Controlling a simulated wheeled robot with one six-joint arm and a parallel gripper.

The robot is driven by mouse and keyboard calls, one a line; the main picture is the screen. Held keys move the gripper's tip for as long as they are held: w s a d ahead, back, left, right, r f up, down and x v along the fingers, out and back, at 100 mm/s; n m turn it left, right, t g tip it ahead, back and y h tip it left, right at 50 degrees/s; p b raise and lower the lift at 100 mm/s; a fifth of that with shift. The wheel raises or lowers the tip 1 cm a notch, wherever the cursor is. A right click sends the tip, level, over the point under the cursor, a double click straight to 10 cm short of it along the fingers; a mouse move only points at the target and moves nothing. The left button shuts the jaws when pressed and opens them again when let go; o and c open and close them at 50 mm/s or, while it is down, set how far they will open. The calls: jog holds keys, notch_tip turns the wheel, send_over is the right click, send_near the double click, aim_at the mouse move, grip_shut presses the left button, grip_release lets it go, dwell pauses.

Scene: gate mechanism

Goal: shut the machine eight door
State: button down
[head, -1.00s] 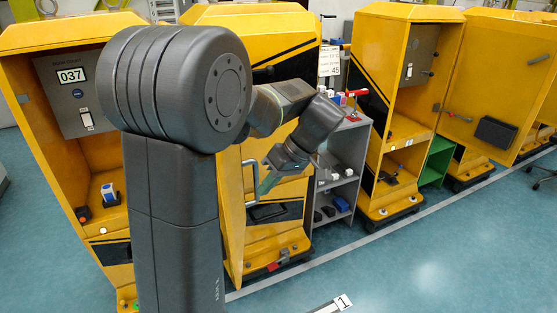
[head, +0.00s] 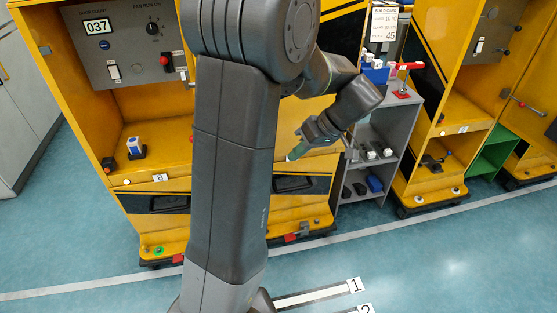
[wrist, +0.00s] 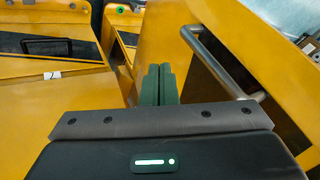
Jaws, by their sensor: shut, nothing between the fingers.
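In the wrist view a yellow door panel (wrist: 155,40) with a dark stripe fills the right half, with a metal bar handle (wrist: 222,65) on it. My gripper (wrist: 158,70) is shut and empty, its green fingers pointing along the panel to the left of the handle. In the head view my gripper (head: 295,154) is in front of the yellow machine behind my arm. The open-fronted left machine (head: 122,205) has a small number plate (head: 160,177) that I cannot read for certain. My arm hides much between the two machines, including the handle.
A grey shelf unit (head: 400,125) with small parts stands right of the gripper. Floor markings (head: 315,295) lie in front; the floor there is clear.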

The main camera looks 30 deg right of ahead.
jog(key=a, duration=0.1)
jog(key=a+f+p, duration=0.1)
jog(key=a, duration=0.1)
jog(key=a+f, duration=0.1)
jog(key=a, duration=0.1)
jog(key=shift+w+a+f, duration=0.1)
jog(key=shift+w+a, duration=0.1)
jog(key=shift+w, duration=0.15)
